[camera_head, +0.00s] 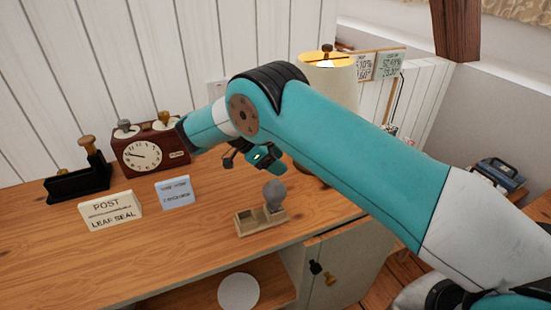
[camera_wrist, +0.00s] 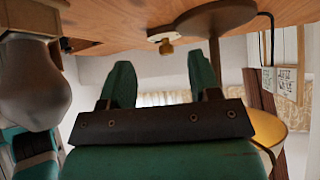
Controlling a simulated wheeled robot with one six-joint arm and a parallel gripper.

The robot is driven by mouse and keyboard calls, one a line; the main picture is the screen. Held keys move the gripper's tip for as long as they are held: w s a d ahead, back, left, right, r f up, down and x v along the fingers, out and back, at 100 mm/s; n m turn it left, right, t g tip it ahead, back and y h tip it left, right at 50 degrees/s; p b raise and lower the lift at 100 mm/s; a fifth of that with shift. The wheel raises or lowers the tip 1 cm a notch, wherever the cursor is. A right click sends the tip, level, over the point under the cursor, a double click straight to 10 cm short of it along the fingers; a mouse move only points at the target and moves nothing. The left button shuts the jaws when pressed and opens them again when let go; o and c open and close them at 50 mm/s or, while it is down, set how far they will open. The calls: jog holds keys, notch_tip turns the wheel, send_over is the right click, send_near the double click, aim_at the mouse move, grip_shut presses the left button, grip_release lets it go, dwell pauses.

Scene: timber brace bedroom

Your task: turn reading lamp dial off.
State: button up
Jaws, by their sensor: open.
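The reading lamp (camera_head: 330,85) stands at the back right of the desk behind my arm, with a pale shade and a bright yellow glow at its top. The wrist view looks upside down; there the yellow shade (camera_wrist: 268,128) is at lower right and the lamp's round base (camera_wrist: 215,18) is at the top. A small brass knob (camera_wrist: 166,47) on a pale mount, apparently the dial, sits beside that base. My gripper (camera_wrist: 160,78) is open and empty, its two green fingers apart on either side of the knob's line. In the head view my gripper (camera_head: 264,158) is above the desk.
A grey bulb-shaped piece (camera_head: 274,194) in a wooden holder (camera_head: 251,222) stands near the front edge; it is close at left in the wrist view (camera_wrist: 38,92). A clock (camera_head: 143,156), a sign (camera_head: 111,210) and a small card (camera_head: 175,193) stand left.

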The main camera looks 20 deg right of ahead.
jog(key=shift+w+r, duration=0.1)
jog(key=shift+r, duration=0.15)
jog(key=s+d+r+n+t+y+b, duration=0.2)
jog(key=s+d+r+n+y, duration=0.3)
jog(key=r+n, duration=0.55)
jog(key=s+d+f+n+t+y+b, duration=0.2)
jog(key=s+d+f+n+y, duration=0.35)
jog(key=n, duration=0.65)
jog(key=d+r+n+t+y, duration=0.25)
jog(key=d+n+y, duration=0.35)
jog(key=d+n, duration=0.7)
jog(key=w+a+f+m, duration=0.1)
jog(key=w+a+f, duration=0.1)
jog(key=f, duration=0.1)
jog(key=w+a+f+m, duration=0.1)
jog(key=w+a+f, duration=0.1)
jog(key=a+f, duration=0.1)
jog(key=w+a+f+m, duration=0.1)
jog(key=w+a+f, duration=0.1)
jog(key=f, duration=0.3)
jog(key=shift+w+a+f+b, duration=0.15)
jog(key=shift+w+f+b, duration=0.1)
jog(key=shift+w+b, duration=0.1)
